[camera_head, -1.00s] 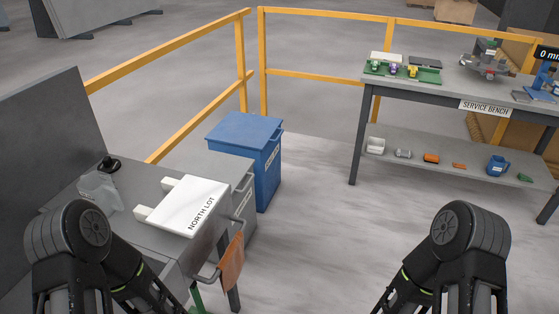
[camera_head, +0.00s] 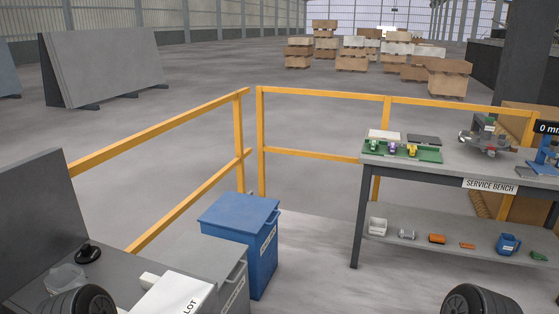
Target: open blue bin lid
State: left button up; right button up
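The blue bin (camera_head: 262,262) stands on the floor left of centre, inside the corner of the yellow railing. Its blue lid (camera_head: 238,213) lies flat and closed on top, with a small handle at its front right edge. A label is on the bin's front side. Only the round dark tops of my two arms show at the bottom edge, one at the left and one at the right. Both of my grippers are out of the picture.
A grey bin (camera_head: 208,264) stands directly in front of the blue one. A grey worktable with a white "LOT" block (camera_head: 172,294) is at lower left. The service bench (camera_head: 465,175) stands at right. Yellow railing (camera_head: 160,148) runs behind the bin. Floor between bin and bench is clear.

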aim_at(236, 211)
jog(key=i+l, duration=0.25)
jog(key=i, duration=0.25)
jog(key=i+l, duration=0.2)
jog(key=i, duration=0.3)
jog(key=i+l, duration=0.25)
jog(key=i, duration=0.25)
jog(key=i+l, duration=0.2)
jog(key=i, duration=0.3)
jog(key=i+l, duration=0.25)
jog(key=i, duration=0.25)
jog(key=i+l+z, duration=0.1)
jog(key=i, duration=0.45)
jog(key=i+l, duration=0.3)
jog(key=i, duration=0.2)
